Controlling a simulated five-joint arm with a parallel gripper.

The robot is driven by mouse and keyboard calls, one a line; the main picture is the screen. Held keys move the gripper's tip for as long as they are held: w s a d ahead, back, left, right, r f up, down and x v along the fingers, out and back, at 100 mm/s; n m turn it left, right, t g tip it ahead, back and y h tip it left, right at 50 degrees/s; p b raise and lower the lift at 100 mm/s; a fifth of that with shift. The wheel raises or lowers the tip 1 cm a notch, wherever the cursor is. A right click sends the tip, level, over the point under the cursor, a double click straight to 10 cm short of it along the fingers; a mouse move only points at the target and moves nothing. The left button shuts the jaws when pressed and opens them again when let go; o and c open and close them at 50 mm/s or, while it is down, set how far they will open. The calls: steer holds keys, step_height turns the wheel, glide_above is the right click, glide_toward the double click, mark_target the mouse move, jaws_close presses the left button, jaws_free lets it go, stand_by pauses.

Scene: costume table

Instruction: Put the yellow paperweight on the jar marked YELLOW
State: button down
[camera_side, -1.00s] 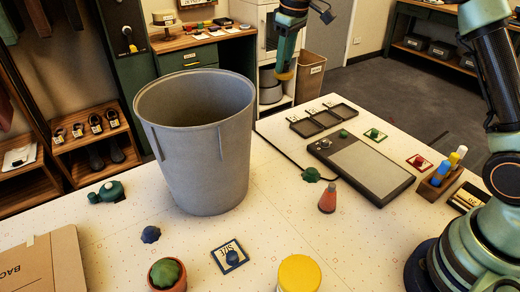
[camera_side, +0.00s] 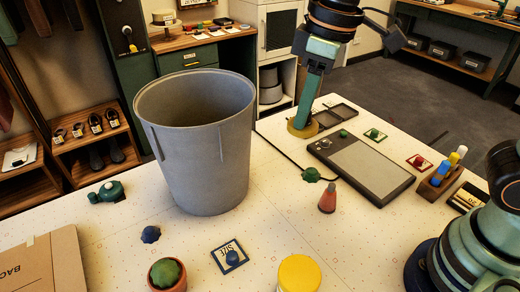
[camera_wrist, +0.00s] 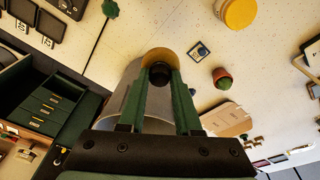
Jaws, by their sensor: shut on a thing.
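My gripper (camera_side: 305,117) is shut on a yellow round disc-like thing with a dark knob, which I take as the yellow paperweight (camera_side: 302,131). In the wrist view the paperweight (camera_wrist: 160,54) sits between my fingertips (camera_wrist: 160,75), its dark knob gripped. In the side view it overlaps the left part of the small tray; I cannot tell its height above the table. A yellow-topped round jar (camera_side: 299,274) stands at the front edge of the table, well away from my gripper. It also shows in the wrist view (camera_wrist: 239,13). No marking on it is legible.
A large grey bin (camera_side: 205,150) stands left of my gripper. A black compartment tray (camera_side: 343,112) and a flat device (camera_side: 360,165) lie at right.

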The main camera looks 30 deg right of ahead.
steer(key=s+a+r+n, duration=0.3)
steer(key=s+a+n, duration=0.2)
steer(key=s+a, duration=0.25)
steer(key=r+n, duration=0.2)
steer(key=n, duration=0.1)
glide_above(295, 275)
steer(key=shift+g+y, duration=0.4)
steer(key=f, duration=2)
steer(key=shift+s+d, duration=0.25)
steer(key=shift+d, duration=0.1)
steer(key=shift+f, duration=0.15)
steer(key=c, duration=0.6)
jaws_free()
